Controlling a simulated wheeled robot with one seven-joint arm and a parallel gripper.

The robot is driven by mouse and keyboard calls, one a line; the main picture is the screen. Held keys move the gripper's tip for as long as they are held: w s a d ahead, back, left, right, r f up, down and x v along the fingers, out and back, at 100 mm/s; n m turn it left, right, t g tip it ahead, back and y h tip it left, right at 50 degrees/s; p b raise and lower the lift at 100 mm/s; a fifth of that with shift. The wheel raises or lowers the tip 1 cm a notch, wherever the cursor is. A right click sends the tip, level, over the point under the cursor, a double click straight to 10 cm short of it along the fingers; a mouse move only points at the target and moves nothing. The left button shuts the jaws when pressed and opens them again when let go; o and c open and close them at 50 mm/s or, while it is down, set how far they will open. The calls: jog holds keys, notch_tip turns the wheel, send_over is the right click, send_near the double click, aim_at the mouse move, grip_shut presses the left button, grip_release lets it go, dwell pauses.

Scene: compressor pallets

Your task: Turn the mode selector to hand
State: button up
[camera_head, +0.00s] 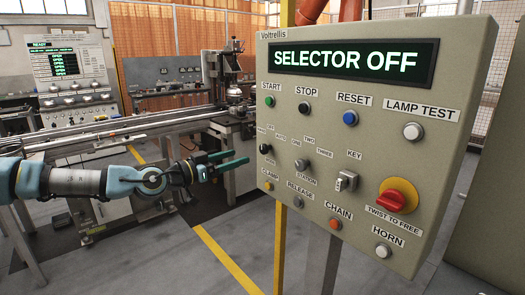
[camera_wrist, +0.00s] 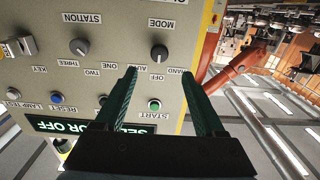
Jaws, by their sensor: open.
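The mode selector is a dark round knob (camera_head: 265,148) at the left edge of the grey control panel (camera_head: 460,75). In the wrist view, which shows the panel upside down, the knob (camera_wrist: 159,52) sits between the labels MODE and AUTO, OFF, HAND. The panel display (camera_head: 350,60) reads SELECTOR OFF. My gripper (camera_head: 240,157) is open and empty, just left of the knob and apart from it. In the wrist view its two dark green fingers (camera_wrist: 159,73) point toward the panel, one tip on each side of the OFF label.
The station knob (camera_head: 302,166), key switch (camera_head: 345,181) and red twist-to-free knob (camera_head: 397,196) lie to the right. The green START button (camera_head: 269,101) is above the mode knob. A yellow post (camera_head: 282,240) stands below the panel. A conveyor (camera_head: 130,122) runs behind my arm.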

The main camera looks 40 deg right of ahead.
aim_at(262, 150)
jog(key=d+p, duration=0.1)
jog(key=d, duration=0.2)
jog(key=d+p, duration=0.1)
jog(key=d, duration=0.1)
jog(key=d+p, duration=0.1)
jog(key=d, duration=0.2)
jog(key=shift+s+d+r+p, duration=0.1)
jog(key=shift+s+d+p, duration=0.2)
jog(key=shift+d, duration=0.55)
grip_shut()
